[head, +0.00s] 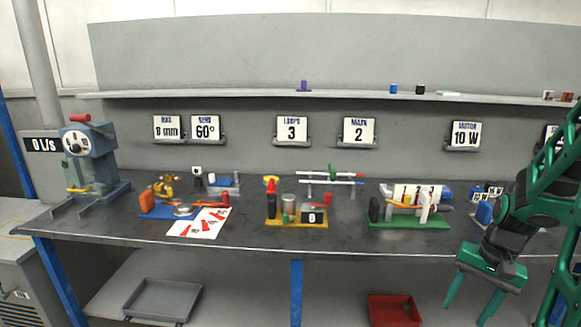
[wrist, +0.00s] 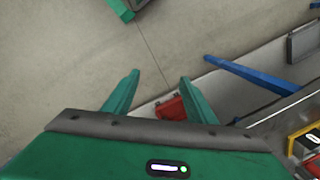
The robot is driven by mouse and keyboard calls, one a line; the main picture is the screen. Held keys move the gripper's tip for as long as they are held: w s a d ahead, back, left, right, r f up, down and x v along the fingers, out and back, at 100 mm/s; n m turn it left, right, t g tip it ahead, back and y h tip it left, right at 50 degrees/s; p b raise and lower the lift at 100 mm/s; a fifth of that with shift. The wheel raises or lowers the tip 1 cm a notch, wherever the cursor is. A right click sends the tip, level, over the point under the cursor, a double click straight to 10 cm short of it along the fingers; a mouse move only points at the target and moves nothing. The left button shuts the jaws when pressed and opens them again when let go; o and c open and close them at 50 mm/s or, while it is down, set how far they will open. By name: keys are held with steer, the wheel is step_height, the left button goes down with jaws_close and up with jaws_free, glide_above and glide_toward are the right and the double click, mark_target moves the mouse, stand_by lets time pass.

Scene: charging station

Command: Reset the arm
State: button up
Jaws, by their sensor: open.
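My green arm (head: 544,170) comes in at the right edge of the head view and bends down in front of the workbench (head: 340,240). My gripper (head: 470,305) hangs at the lower right, below the bench top and in front of its edge, with its fingers pointing down. The two green fingers are apart with nothing between them. In the wrist view my gripper (wrist: 153,95) is also open and empty, above the floor. The fingers touch nothing that I can see.
On the bench stand a grey machine (head: 90,160), a blue tray (head: 165,207), a yellow tray (head: 290,222) and a green tray (head: 400,222) with parts. A red bin (head: 393,310) and grey bin (head: 160,300) sit below. The floor (wrist: 60,60) under my gripper looks clear.

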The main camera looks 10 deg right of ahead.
steer(key=s+a+r+n, duration=0.1)
steer(key=s+a+r, duration=0.3)
steer(key=s, duration=0.2)
steer(key=s+a+r+n+h, duration=0.1)
steer(key=s+a+r+n, duration=0.1)
steer(key=s+a+r, duration=0.2)
steer(key=s+r, duration=0.1)
steer(key=s, duration=0.1)
steer(key=shift+s+r, duration=0.25)
steer(key=shift+s, duration=0.1)
steer(key=shift+w+g, duration=0.1)
steer(key=shift+g, duration=0.2)
steer(key=shift+w+f, duration=0.25)
steer(key=shift+w, duration=0.25)
